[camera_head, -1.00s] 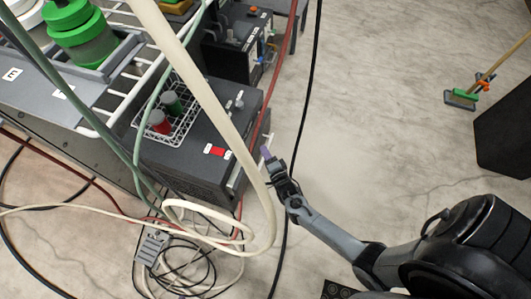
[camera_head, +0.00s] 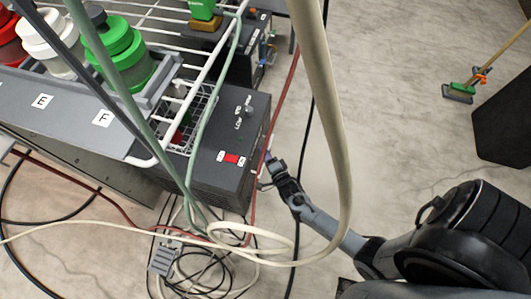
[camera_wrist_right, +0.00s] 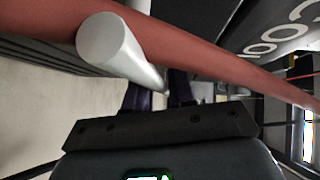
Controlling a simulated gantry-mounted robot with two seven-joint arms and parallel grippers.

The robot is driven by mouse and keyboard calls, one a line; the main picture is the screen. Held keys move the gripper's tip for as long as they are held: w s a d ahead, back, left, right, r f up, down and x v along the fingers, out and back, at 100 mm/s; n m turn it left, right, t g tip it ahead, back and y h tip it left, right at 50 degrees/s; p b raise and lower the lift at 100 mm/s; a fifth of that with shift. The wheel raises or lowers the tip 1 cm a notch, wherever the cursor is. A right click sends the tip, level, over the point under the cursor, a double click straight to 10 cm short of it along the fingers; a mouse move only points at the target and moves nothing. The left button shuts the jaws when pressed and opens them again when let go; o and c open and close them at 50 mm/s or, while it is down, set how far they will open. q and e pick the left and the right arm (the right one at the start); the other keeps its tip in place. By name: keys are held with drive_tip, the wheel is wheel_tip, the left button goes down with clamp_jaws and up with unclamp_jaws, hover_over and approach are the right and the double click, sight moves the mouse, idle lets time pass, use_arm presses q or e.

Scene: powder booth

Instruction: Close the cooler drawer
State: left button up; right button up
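The cooler (camera_head: 232,130) is a dark grey box with a red switch at the middle left in the head view. My right gripper (camera_head: 271,160) is at its right-hand side, close to the front. In the right wrist view, a pale round bar (camera_wrist_right: 108,42), which looks like the drawer handle, runs past the dark fingers (camera_wrist_right: 159,95) of my right gripper. The fingers stand a little apart, and I cannot tell whether they hold the bar. A dark panel (camera_wrist_right: 265,25) with white lettering is at the upper right. The drawer's gap is hidden. My left gripper is not in view.
A red hose (camera_wrist_right: 215,62) crosses in front of the wrist camera. A thick cream hose (camera_head: 328,110) hangs across the head view. Cables (camera_head: 205,262) lie on the floor.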

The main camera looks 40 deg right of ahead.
drive_tip(key=shift+o, duration=0.9)
drive_tip(key=shift+a, duration=0.15)
drive_tip(key=shift+r, duration=0.1)
drive_tip(key=shift+s, duration=0.1)
drive_tip(key=shift+s+r+p, duration=0.2)
drive_tip(key=shift+s+p, duration=0.15)
drive_tip(key=shift+p, duration=0.1)
drive_tip(key=f+p+v, duration=0.1)
drive_tip(key=p+v, duration=0.3)
drive_tip(key=v, duration=0.6)
drive_tip(key=shift+r+p, duration=0.3)
drive_tip(key=shift+p, duration=0.05)
drive_tip(key=shift+s+r, duration=0.1)
